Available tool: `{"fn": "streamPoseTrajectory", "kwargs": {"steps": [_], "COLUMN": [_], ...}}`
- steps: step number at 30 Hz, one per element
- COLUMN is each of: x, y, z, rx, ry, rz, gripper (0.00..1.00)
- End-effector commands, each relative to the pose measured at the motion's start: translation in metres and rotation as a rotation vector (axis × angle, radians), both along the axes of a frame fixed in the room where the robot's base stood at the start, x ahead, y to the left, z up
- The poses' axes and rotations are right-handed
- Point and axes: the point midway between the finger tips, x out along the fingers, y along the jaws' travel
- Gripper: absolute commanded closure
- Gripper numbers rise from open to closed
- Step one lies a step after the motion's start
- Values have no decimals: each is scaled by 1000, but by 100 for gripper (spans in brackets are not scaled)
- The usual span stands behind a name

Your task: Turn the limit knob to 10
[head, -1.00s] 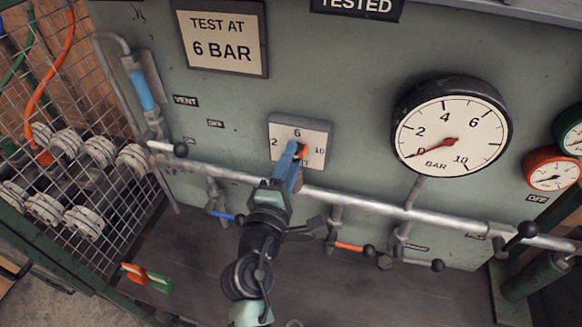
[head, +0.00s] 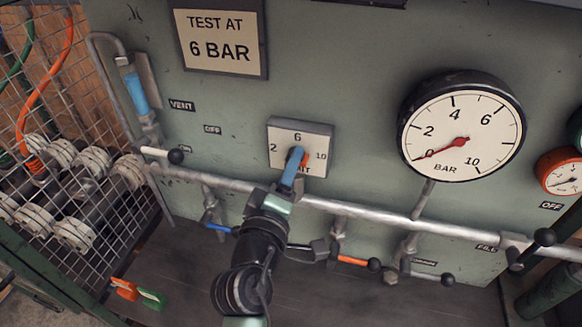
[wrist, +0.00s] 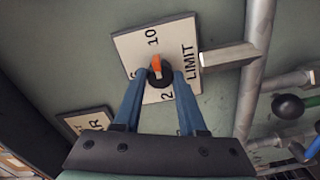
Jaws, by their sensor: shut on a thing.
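The limit knob (wrist: 161,77) is a small black knob with an orange pointer on a square cream plate (head: 283,134) marked 2, 6 and 10. In the wrist view the plate appears turned, with the 10 at the top, and the orange pointer (wrist: 157,64) points up toward the 10. In the head view my gripper (head: 295,163) hides part of the knob and the LIMIT label.
A grey pipe (head: 370,214) with several small valve levers runs across the panel below the plate. A large gauge (head: 462,128) to the right has its red needle at 0. A sign (head: 219,37) reads TEST AT 6 BAR. Wire mesh stands at the left.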

Motion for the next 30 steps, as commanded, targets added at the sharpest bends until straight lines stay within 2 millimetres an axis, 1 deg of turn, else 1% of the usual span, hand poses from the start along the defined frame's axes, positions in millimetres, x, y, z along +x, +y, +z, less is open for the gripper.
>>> {"fn": "streamPoseTrajectory", "kwargs": {"steps": [9, 10, 12, 15, 25, 28, 30], "x": [0, 0, 0, 0, -2, -11, -22], "y": [0, 0, 0, 0, 1, 4, 7], "z": [0, -1, 0, 0, 0, -1, -2], "rx": [6, 6, 5, 4, 3, 2, 3], "ry": [1, 1, 1, 0, 0, 1, 2], "rz": [0, 0, 0, -1, 0, 1, 2], "gripper": [100, 58, 45, 30, 30, 30, 30]}}
